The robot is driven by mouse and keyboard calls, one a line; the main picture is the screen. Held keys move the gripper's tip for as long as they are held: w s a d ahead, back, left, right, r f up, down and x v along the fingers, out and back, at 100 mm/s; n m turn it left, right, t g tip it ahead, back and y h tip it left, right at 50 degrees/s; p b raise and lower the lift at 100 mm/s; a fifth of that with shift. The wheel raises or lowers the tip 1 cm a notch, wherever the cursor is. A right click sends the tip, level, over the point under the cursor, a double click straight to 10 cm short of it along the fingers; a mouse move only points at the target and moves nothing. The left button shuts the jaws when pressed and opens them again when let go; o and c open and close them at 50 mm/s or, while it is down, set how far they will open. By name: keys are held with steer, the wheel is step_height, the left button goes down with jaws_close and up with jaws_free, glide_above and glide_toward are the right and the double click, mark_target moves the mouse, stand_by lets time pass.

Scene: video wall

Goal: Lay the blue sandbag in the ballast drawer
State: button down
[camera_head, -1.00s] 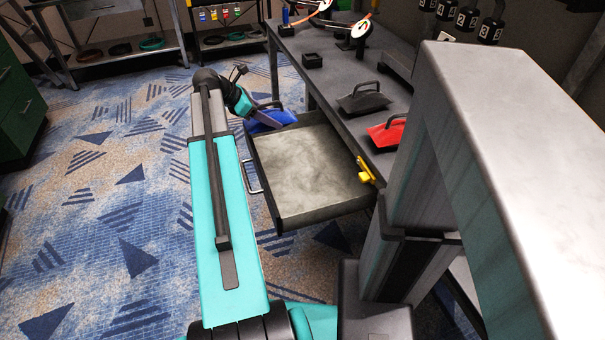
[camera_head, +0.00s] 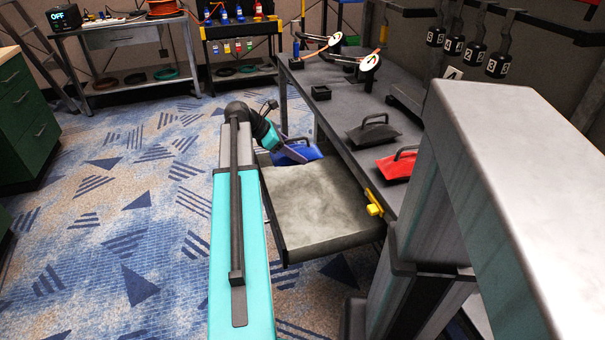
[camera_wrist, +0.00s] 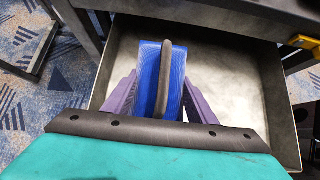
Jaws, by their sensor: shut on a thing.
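The blue sandbag (camera_head: 297,154) has a dark handle and shows at the far end of the open ballast drawer (camera_head: 315,205). My gripper (camera_wrist: 160,85) is shut on the sandbag (camera_wrist: 151,70), with a purple finger on each side of it. In the wrist view the bag is over the drawer's pale floor (camera_wrist: 225,75), towards its left wall. I cannot tell whether the bag touches the floor. The bag's lower end is hidden by my wrist.
The dark bench (camera_head: 345,120) stands right of the drawer. A black bag (camera_head: 372,133) and a red bag (camera_head: 397,166) lie on it. A yellow piece (camera_head: 373,203) sits at the drawer's right edge. The rest of the drawer floor is bare.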

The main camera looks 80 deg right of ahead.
steer(key=shift+f+b, duration=0.6)
steer(key=shift+f, duration=2)
steer(key=shift+f, duration=0.1)
steer(key=shift+f+b, duration=0.5)
steer(key=shift+f, duration=1.3)
steer(key=shift+f, duration=0.1)
steer(key=c, duration=0.8)
jaws_free()
steer(key=shift+f, duration=0.15)
steer(key=shift+o, duration=0.2)
